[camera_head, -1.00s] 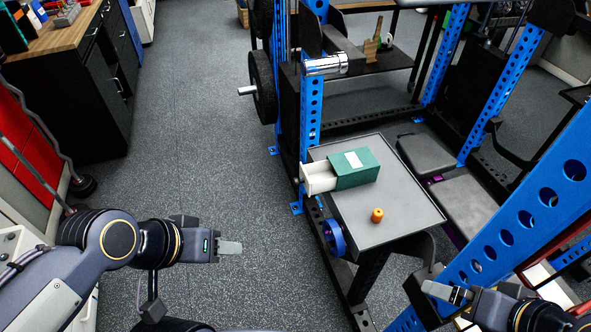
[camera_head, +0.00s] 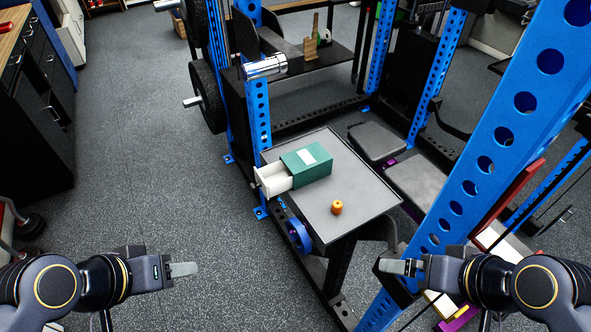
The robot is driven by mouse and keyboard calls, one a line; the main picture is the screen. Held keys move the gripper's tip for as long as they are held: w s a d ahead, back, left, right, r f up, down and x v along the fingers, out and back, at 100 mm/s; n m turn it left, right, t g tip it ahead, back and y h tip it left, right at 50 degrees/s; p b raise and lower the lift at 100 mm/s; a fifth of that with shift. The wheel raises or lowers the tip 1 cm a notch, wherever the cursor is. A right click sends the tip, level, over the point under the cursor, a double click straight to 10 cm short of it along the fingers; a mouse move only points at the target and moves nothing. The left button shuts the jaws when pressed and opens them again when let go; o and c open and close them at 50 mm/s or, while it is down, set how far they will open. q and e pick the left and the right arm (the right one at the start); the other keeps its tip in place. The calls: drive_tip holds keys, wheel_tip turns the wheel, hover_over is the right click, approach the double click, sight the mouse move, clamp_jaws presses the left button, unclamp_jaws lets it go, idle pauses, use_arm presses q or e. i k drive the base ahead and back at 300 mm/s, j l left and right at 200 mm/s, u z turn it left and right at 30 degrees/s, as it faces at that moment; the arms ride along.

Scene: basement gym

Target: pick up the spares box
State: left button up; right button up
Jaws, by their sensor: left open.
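The spares box is a green box (camera_head: 309,164) with a white label on top, on a grey tray table (camera_head: 358,186) inside the blue rack. Its white inner drawer (camera_head: 272,180) sticks out to the left, past the table's edge. My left gripper (camera_head: 184,269) is open and empty over the floor, in front and to the left of the box. My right gripper (camera_head: 394,266) is in front of the table, to the right of the box, apart from it. Its jaws show edge-on, so I cannot tell whether they are open.
A blue rack upright (camera_head: 478,175) slants close to my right arm. Weight plates (camera_head: 207,97) hang on the rack's left.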

sight(309, 164)
drive_tip(key=i+j+z, duration=0.1)
drive_tip(key=z, duration=0.9)
drive_tip(key=j+z, duration=0.45)
drive_tip(key=j, duration=0.25)
drive_tip(key=k+j+z, duration=0.15)
drive_tip(key=j+z, duration=0.3)
drive_tip(key=j, duration=0.25)
